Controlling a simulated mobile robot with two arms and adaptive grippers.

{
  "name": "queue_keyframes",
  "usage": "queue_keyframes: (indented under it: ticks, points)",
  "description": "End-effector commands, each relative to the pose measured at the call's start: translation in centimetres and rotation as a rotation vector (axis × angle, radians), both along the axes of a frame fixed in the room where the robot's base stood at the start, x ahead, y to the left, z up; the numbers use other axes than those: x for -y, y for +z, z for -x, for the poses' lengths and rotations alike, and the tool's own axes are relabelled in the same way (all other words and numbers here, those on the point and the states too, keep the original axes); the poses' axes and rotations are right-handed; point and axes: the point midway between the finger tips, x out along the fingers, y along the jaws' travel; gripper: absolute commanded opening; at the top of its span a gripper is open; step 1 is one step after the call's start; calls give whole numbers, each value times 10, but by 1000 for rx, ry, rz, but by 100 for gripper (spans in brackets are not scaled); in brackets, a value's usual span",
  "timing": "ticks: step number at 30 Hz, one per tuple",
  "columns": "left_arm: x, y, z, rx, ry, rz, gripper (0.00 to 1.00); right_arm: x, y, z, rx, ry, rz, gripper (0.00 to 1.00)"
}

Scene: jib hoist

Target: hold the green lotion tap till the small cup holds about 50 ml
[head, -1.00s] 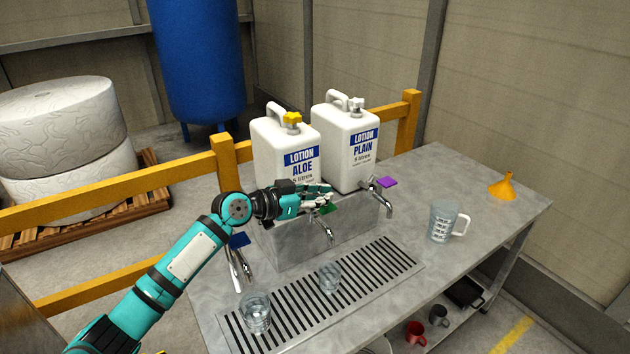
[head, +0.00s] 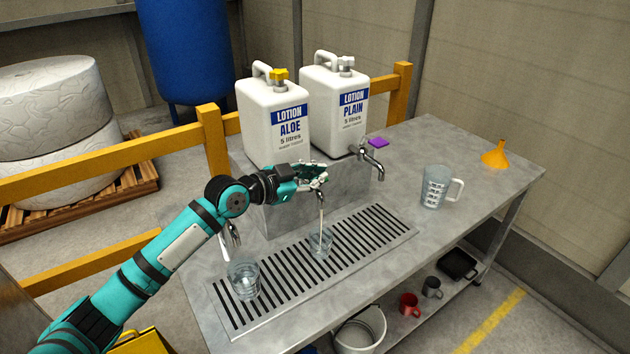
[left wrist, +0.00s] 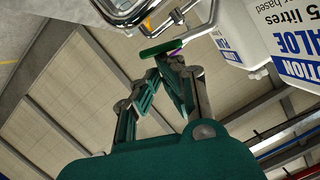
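The green tap (head: 320,198) is under the Lotion Aloe jug (head: 272,122). A pale stream runs from its spout down into the small clear cup (head: 320,243) on the slotted drip tray. The cup's fill level is too small to read. My left gripper (head: 318,178) is at the tap's lever, hiding it in the head view. In the left wrist view the fingers (left wrist: 170,64) are closed together at the tips, against or just beside the green lever (left wrist: 160,48). My right gripper is not in view.
A larger clear cup (head: 243,278) with liquid stands on the drip tray (head: 375,247) at left. The Lotion Plain jug (head: 338,110) and its purple-handled tap (head: 371,160) are to the right. A measuring jug (head: 436,188) and orange funnel (head: 496,154) stand on the bench's right.

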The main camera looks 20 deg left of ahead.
Motion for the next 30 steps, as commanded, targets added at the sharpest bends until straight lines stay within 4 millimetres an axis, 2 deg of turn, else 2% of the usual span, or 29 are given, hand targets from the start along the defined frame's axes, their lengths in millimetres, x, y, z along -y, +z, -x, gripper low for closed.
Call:
queue_keyframes:
  ticks: [8,30]
  points:
    - [0,3,0,-5,0,5,0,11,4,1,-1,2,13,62]
    - [0,3,0,-6,0,6,0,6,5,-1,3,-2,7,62]
